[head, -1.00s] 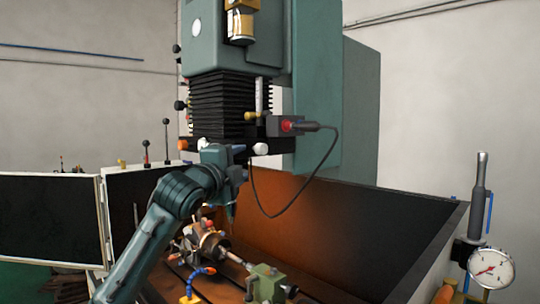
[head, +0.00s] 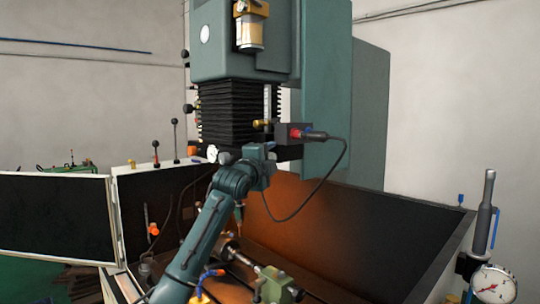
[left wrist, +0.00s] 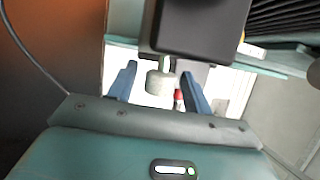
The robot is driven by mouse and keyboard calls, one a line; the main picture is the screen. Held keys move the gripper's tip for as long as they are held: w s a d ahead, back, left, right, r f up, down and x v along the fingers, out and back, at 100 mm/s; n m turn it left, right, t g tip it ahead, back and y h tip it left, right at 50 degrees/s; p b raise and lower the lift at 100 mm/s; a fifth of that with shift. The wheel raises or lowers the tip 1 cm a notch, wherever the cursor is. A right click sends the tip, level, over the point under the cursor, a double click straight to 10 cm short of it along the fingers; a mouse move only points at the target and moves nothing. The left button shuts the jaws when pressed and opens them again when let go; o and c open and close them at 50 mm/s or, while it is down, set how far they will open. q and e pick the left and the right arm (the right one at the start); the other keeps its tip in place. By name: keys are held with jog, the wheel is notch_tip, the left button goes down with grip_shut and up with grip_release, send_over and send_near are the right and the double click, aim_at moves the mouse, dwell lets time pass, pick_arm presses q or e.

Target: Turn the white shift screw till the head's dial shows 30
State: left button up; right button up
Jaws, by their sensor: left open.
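The white shift screw (left wrist: 160,82) appears in the left wrist view as a pale round knob between my open blue fingers. My left gripper (left wrist: 159,72) has a finger on each side of it, with gaps visible. In the head view, my left gripper (head: 262,160) is raised at the underside of the machine head (head: 288,150), below the black bellows. A white knob end shows just above it; the fingers are hard to make out there. A small white dial (head: 212,153) sits on the head's left; its reading is too small to tell. My right gripper is not in view.
A black cable (head: 330,185) loops down from the red-ended box on the head. Below are a chuck (head: 230,248) and a green block (head: 272,284) in the orange-lit tray. A large gauge (head: 492,284) stands at lower right. Dark block overhangs the wrist view.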

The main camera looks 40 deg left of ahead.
pick_arm(q)
jog(key=c, duration=1)
jog(key=shift+o, duration=0.2)
jog(key=o, duration=1)
jog(key=shift+c, duration=0.2)
jog(key=shift+s, duration=0.1)
